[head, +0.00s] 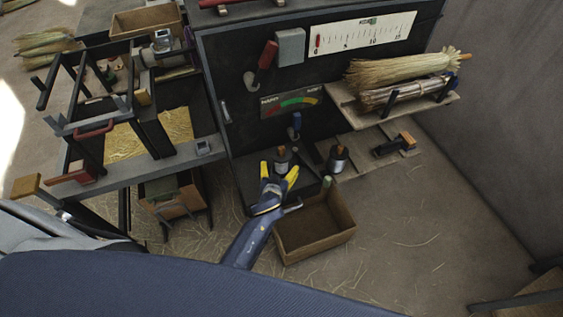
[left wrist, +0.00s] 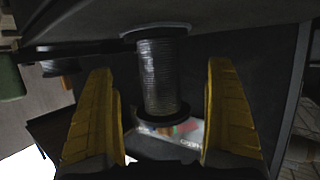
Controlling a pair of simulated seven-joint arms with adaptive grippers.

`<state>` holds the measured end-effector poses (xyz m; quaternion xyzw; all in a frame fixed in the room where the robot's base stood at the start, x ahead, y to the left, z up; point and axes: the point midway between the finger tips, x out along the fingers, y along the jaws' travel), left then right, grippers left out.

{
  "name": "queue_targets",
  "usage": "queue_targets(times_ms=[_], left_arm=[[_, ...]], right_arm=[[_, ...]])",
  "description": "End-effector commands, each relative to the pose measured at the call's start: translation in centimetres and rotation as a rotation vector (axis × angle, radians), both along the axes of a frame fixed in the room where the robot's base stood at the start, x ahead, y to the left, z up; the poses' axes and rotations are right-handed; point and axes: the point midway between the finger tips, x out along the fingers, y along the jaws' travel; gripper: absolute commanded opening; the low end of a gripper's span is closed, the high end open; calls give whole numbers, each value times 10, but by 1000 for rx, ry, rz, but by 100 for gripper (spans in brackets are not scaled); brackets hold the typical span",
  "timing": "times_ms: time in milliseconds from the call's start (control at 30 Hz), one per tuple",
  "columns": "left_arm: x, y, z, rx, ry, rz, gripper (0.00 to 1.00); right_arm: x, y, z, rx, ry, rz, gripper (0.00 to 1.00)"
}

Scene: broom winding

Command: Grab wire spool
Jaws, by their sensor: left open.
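A wire spool (head: 282,158) with silvery wire and dark ends stands on the low dark ledge of the machine in the head view. In the left wrist view this spool (left wrist: 161,78) lies between the two yellow fingers, with a gap on each side. My left gripper (head: 280,177) is open and just in front of the spool; its fingers (left wrist: 163,115) do not touch it. A second spool (head: 338,158) stands to the right on the ledge. My right gripper is not in view.
A wooden box (head: 313,226) sits on the floor just right of my left gripper. The machine's dark front panel (head: 240,75) rises behind the spools. A shelf with straw bundles (head: 403,75) is at the right. A frame with straw (head: 150,135) stands left.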

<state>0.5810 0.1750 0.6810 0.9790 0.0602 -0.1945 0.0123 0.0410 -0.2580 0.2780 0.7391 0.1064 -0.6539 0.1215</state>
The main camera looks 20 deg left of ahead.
Motion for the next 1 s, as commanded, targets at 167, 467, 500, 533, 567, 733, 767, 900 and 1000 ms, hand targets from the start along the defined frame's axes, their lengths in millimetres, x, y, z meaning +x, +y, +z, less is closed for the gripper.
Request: queue_targets(times_ms=[167,467,500,533,567,733,767,900,1000], left_arm=[[22,1,-7,3,0,-1,88],[36,3,-14,1,1,0,88],[36,3,-14,1,1,0,88],[36,3,-14,1,1,0,88],[36,3,-14,1,1,0,88],[36,3,-14,1,1,0,81],[36,3,-14,1,1,0,78],[36,3,-14,1,1,0,61],[36,3,-14,1,1,0,50]], right_arm=[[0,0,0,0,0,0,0],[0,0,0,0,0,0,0],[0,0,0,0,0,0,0],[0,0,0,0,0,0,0],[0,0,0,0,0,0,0],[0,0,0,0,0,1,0],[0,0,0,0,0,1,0],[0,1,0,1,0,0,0],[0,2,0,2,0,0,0]])
